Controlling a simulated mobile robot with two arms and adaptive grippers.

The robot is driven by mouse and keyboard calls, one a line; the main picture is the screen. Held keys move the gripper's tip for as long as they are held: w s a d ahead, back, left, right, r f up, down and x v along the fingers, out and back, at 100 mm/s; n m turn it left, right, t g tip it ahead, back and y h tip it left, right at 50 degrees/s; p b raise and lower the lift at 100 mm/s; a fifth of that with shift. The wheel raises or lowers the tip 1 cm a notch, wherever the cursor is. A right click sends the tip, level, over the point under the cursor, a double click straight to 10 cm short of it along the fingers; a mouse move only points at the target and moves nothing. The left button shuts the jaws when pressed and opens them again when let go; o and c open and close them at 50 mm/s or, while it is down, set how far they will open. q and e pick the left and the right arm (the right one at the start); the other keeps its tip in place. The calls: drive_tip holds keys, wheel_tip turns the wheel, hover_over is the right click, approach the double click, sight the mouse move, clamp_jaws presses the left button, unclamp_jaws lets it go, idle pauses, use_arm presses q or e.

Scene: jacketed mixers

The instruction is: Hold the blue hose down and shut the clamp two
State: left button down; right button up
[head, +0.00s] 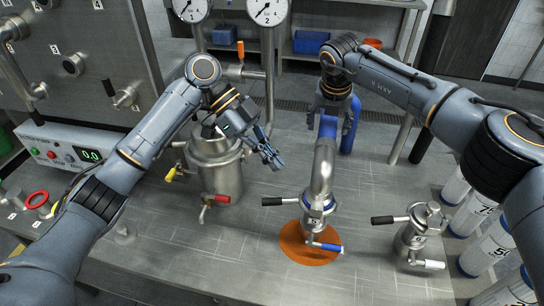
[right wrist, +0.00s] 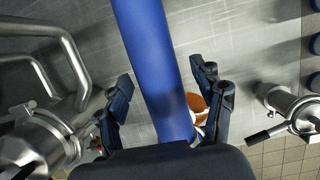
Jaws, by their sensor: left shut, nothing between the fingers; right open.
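The blue hose (head: 328,126) runs down into a bent steel pipe (head: 323,172), which stands on a steel fitting (head: 314,217) over an orange disc. A clamp with a black handle (head: 280,201) sticks out left from this fitting; its number is too small to read. My right gripper (head: 335,112) is over the hose. In the right wrist view its open fingers (right wrist: 161,74) straddle the blue hose (right wrist: 160,65), with gaps showing beside it. My left gripper (head: 270,156) is shut and empty, above the table, left of the bent pipe and up from the black handle.
A jacketed steel vessel (head: 214,165) with yellow and red levers stands left of my left gripper. Another fitting (head: 415,232) with a black handle stands to the right. White cylinders (head: 490,245) line the right edge. The table's front middle is clear.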

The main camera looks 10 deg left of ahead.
drive_tip(key=shift+r+p, duration=1.05)
drive_tip(key=shift+r, duration=1.75)
drive_tip(key=shift+s, duration=0.1)
